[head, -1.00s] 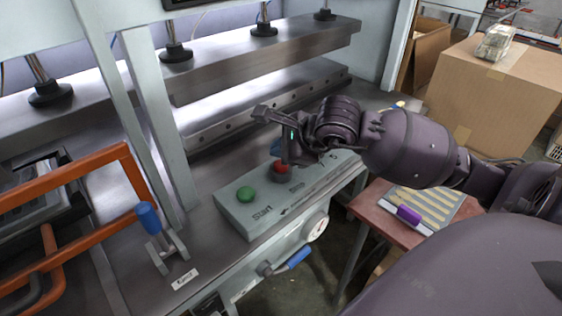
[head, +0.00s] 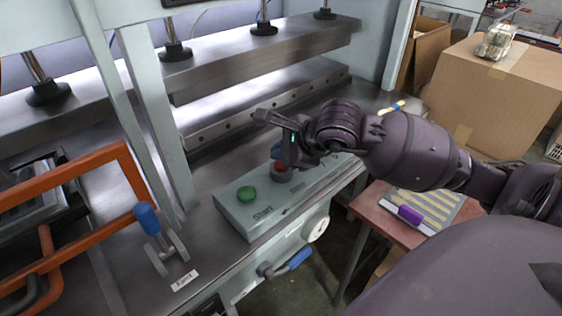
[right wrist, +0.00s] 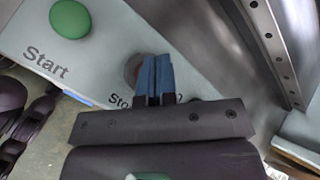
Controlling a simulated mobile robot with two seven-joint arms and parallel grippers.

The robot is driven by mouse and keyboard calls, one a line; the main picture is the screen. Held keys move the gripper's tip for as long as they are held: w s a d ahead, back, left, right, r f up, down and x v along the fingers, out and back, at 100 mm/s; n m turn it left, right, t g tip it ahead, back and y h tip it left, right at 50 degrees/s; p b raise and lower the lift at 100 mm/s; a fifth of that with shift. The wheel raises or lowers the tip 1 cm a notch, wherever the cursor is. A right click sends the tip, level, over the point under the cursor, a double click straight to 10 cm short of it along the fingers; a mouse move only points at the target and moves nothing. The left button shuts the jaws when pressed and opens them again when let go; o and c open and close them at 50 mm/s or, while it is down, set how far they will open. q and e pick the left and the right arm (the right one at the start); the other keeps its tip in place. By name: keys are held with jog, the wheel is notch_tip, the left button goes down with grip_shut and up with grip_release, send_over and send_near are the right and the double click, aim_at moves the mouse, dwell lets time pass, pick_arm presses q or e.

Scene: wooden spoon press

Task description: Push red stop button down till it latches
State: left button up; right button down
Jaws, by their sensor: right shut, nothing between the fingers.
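The red stop button (head: 282,167) sits in a round collar on the pale control box (head: 243,221), partly hidden by my right gripper. In the right wrist view only a dark red edge of the button (right wrist: 131,68) shows beside the blue fingertips. My right gripper (head: 277,152) is shut and empty, its blue fingertips right at the button. In the right wrist view the fingertips (right wrist: 156,76) overlap the button; whether they touch it I cannot tell. My left gripper is not in view.
A green start button (head: 246,194) is on the same box, left of the red one. Steel press bars (head: 265,105) stand behind. A blue-handled lever (head: 147,219) and an orange frame (head: 75,180) are at the left. A cardboard box (head: 510,100) stands at the right.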

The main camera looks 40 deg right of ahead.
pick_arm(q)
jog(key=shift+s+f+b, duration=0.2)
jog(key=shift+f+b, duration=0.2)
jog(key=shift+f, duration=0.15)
pick_arm(e)
jog(key=shift+f, duration=0.6)
dwell(0.4)
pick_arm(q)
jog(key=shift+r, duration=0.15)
pick_arm(e)
jog(key=shift+r, duration=0.15)
jog(key=shift+r+p, duration=0.3)
jog(key=shift+r, duration=0.05)
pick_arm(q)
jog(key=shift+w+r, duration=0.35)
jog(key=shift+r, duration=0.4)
pick_arm(e)
jog(key=shift+r, duration=0.55)
pick_arm(q)
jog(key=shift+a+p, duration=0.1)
jog(key=shift+p, duration=0.2)
pick_arm(e)
jog(key=shift+r, duration=0.1)
